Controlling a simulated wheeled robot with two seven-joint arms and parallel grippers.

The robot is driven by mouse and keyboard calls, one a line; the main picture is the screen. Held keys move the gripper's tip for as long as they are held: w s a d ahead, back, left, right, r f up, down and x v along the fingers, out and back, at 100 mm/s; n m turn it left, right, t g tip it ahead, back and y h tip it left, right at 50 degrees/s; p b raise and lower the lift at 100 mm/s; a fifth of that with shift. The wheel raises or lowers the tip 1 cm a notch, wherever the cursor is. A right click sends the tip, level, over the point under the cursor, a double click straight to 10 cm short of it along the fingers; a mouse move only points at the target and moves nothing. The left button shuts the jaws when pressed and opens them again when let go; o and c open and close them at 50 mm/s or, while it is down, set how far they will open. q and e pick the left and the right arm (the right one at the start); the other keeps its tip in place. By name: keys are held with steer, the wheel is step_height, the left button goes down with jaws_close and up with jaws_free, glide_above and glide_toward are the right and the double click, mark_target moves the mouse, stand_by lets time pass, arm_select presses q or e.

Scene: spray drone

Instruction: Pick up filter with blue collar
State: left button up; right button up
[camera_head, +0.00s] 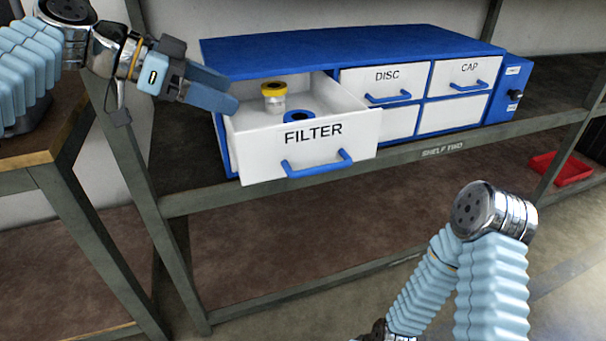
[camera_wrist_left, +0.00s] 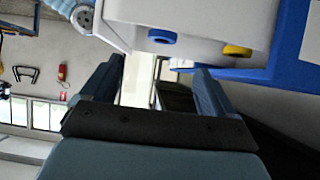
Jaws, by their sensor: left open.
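The filter with the blue collar (camera_head: 298,116) sits inside the open FILTER drawer (camera_head: 262,155), mostly hidden by the drawer front. Its blue collar also shows in the left wrist view (camera_wrist_left: 162,36). A filter with a yellow collar (camera_head: 273,96) stands behind and left of it in the same drawer; it shows in the left wrist view too (camera_wrist_left: 237,50). My left gripper (camera_head: 232,90) is open and empty, above the drawer's left side, apart from both filters. In the left wrist view its two fingers (camera_wrist_left: 162,85) have nothing between them. My right gripper is not in view.
The blue cabinet (camera_head: 350,45) has shut DISC (camera_head: 388,83) and CAP (camera_head: 470,76) drawers, on a metal-framed shelf (camera_head: 440,152). A wooden table (camera_head: 40,147) stands at left. A red tray (camera_head: 560,168) lies at right. Part of my right arm rises in front.

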arm_select(q)
glide_toward(297, 117)
steer(key=x, duration=0.2)
steer(key=shift+w+d+f, duration=0.1)
steer(key=shift+d+f, duration=0.05)
steer(key=shift+f, duration=0.35)
steer(key=x, duration=0.5)
steer(key=shift+w+d+r, duration=0.1)
steer(key=shift+d+r, duration=0.1)
steer(key=shift+d, duration=0.1)
steer(key=shift+c, duration=0.4)
steer(key=c, duration=1.2)
